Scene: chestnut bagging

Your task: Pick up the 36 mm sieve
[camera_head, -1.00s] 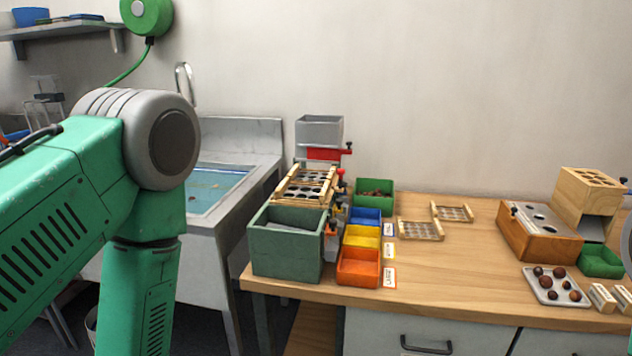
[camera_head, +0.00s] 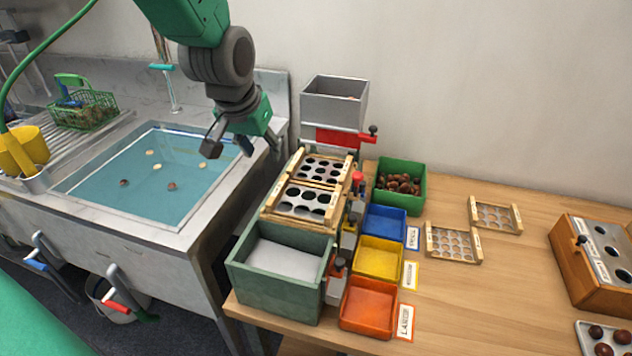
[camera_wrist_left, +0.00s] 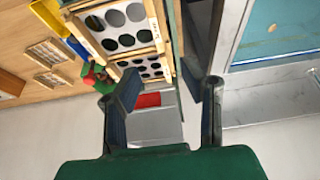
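Two wooden-framed sieves with round holes lie on the sloped sorter: a front one with larger holes (camera_head: 305,201) and a rear one (camera_head: 324,169). Two smaller-holed framed sieves lie flat on the table, a near one (camera_head: 453,243) and a far one (camera_head: 495,215). Their size labels are too small to read, so I cannot tell which is 36 mm. My left gripper (camera_head: 229,148) is open and empty, above the sink's right edge, left of the sorter. In the left wrist view the front sieve (camera_wrist_left: 122,27) lies beyond its spread fingers (camera_wrist_left: 170,92). My right gripper is out of view.
A grey hopper (camera_head: 334,101) stands behind the sorter and a green box (camera_head: 280,309) in front. Blue, yellow and orange (camera_head: 366,325) bins line its right side. The water-filled sink (camera_head: 110,190) is at left.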

